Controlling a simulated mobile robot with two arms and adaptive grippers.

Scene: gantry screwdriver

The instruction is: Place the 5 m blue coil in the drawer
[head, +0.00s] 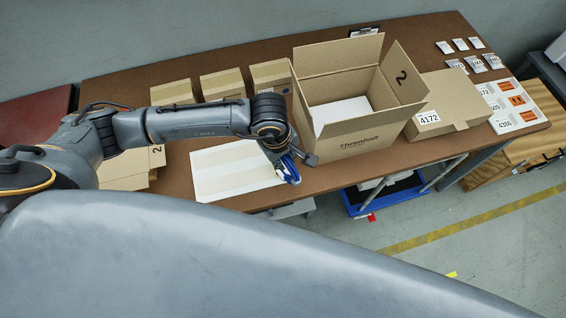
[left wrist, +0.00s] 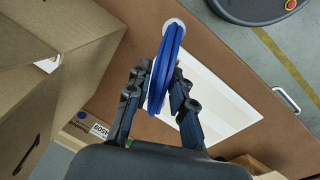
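My left gripper (head: 290,162) is shut on a blue coil (head: 289,172) above the table's front part, near the right end of a pale flat sheet (head: 225,178). In the left wrist view the blue coil (left wrist: 166,65) stands edge-on between the two fingers (left wrist: 160,100), with the pale sheet (left wrist: 215,95) behind it. A metal handle (left wrist: 287,100) shows at the table edge in that view, probably the drawer's; the drawer's inside is not visible. My right gripper is not in view.
A large open carton (head: 350,135) stands just right of the gripper. A closed carton (head: 450,105) is beyond it. Small boxes (head: 222,84) line the back of the brown table (head: 190,150). A blue bin (head: 385,205) sits below the table.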

